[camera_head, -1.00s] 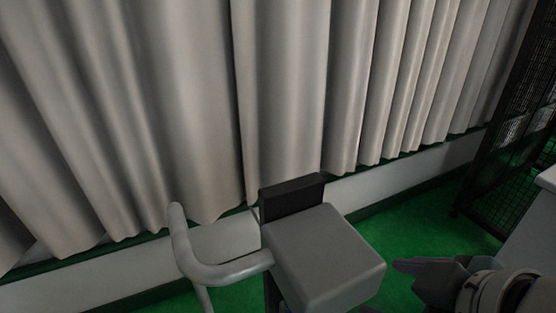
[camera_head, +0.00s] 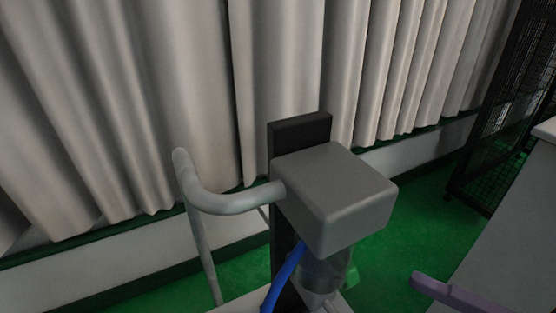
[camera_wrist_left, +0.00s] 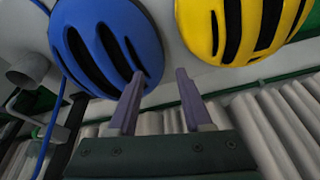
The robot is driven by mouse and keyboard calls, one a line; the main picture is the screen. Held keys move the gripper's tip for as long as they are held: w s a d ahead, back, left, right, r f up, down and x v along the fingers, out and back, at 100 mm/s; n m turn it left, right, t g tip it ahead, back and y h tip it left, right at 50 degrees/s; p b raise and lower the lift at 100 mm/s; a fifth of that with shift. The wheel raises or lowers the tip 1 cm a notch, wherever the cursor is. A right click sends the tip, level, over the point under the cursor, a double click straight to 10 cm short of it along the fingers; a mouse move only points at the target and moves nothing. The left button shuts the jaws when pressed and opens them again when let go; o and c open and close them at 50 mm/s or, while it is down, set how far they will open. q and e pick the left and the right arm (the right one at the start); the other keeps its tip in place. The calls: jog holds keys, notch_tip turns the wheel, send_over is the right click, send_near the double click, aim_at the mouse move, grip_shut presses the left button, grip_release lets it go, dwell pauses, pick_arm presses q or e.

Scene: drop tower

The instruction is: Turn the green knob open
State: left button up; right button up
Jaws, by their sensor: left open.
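One purple finger of my right gripper (camera_head: 440,290) shows at the lower right of the head view, to the right of the green piece. Its other finger is not clearly seen.
The grey box (camera_head: 335,200) has a bent grey pipe (camera_head: 225,201) and a black back plate (camera_head: 300,130). A blue hose (camera_head: 284,278) hangs below. The blue helmet (camera_wrist_left: 105,45) and a yellow helmet (camera_wrist_left: 240,30) are close to my left gripper. Curtains (camera_head: 190,100) hang behind.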

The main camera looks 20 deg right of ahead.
aim_at(355, 275)
jog(key=x, duration=0.9)
jog(key=shift+w+a+p, duration=0.15)
jog(key=shift+w+p, duration=0.1)
jog(key=shift+p, duration=0.05)
jog(key=shift+r, duration=0.1)
grip_shut()
